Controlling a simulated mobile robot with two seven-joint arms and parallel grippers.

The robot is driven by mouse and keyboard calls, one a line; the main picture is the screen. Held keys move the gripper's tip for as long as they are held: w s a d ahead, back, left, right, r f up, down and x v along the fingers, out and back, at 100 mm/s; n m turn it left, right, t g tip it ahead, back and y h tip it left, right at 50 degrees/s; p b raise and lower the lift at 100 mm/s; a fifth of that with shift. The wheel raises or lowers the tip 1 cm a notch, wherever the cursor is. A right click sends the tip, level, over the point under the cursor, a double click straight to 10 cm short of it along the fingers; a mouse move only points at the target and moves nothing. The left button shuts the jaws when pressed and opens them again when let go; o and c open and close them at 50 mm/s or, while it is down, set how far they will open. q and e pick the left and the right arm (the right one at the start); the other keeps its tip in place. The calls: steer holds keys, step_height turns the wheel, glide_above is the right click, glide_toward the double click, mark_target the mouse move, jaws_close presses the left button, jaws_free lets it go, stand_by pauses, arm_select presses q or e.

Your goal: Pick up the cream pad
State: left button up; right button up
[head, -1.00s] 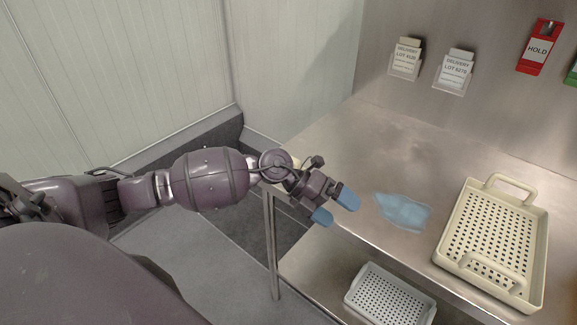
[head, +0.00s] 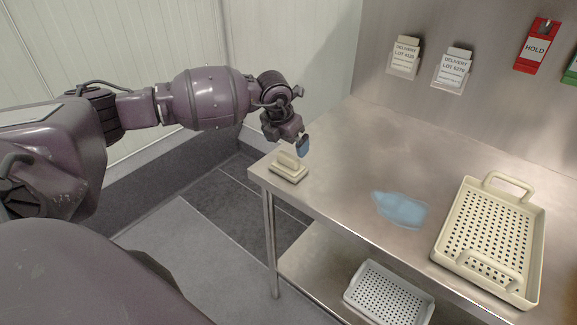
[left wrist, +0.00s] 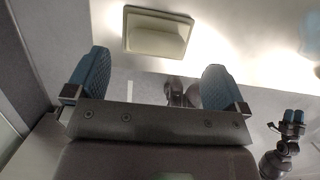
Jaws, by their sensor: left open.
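The cream pad (head: 288,170), a flat block with a raised grip on top, sits at the near left corner of the steel table. My left gripper (head: 302,147) is above and just behind it, fingers pointing down, apart from it. In the left wrist view the pad (left wrist: 157,34) lies beyond the two open blue fingertips (left wrist: 155,82), toward the top, with nothing between them. In the head view one fingertip mostly hides the other. My right gripper (left wrist: 291,118) shows small at the right of the left wrist view, its blue fingertips close together.
A light blue spill-like patch (head: 402,210) lies mid-table. A cream perforated tray (head: 441,245) with handles stands at the right. A white perforated basket (head: 352,292) is on the lower shelf. Label holders (head: 450,72) and a red HOLD holder (head: 535,50) are on the back wall.

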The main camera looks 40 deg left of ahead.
mark_target(288, 156)
arm_select(q)
steer(key=shift+s+x, duration=0.15)
steer(key=shift+x, duration=1.45)
steer(key=shift+s+x, duration=0.15)
steer(key=shift+x, duration=1.5)
steer(key=shift+a, duration=0.1)
steer(key=c, duration=0.9)
step_height(288, 156, up, 20)
steer(key=shift+r, duration=0.1)
steer(key=shift+c, duration=0.2)
